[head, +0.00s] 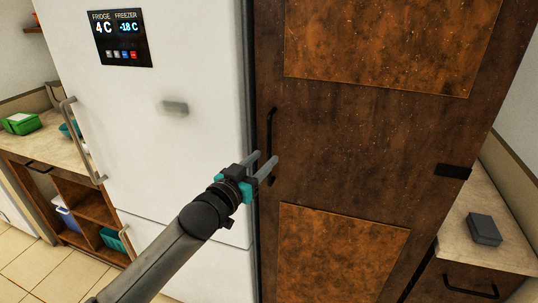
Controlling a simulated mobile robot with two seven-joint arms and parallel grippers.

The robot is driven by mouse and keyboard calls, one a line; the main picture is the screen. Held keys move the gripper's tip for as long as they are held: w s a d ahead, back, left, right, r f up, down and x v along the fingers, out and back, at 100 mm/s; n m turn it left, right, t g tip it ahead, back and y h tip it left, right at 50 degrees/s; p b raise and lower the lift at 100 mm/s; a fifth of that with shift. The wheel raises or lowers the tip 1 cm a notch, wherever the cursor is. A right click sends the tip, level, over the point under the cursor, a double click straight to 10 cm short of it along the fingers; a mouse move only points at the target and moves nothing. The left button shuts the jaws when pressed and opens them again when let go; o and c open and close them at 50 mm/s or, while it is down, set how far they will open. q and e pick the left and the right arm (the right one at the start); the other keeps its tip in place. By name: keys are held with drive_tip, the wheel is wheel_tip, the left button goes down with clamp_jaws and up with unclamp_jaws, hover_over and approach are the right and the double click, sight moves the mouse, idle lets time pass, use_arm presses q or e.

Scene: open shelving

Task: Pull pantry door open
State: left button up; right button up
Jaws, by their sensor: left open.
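The pantry door (345,165) is a tall brown wooden door with two lighter rust-coloured panels, and it looks shut. Its dark vertical bar handle (270,125) is near its left edge. My left gripper (266,158) is at the lower part of the handle, with its grey fingers apart and pointing at the door. The fingers overlap the handle in the picture; I cannot tell whether the bar is between them or whether they touch it. My right gripper is not in view.
A white fridge (190,60) with a display panel (120,38) and grey handle (82,140) stands left of the pantry. At the right is a counter (465,225) with a dark grey box (484,229). Shelves (92,207) and a green container (21,123) are far left.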

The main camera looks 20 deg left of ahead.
sight(268, 155)
use_arm(q)
drive_tip(key=shift+x, duration=1.75)
clamp_jaws()
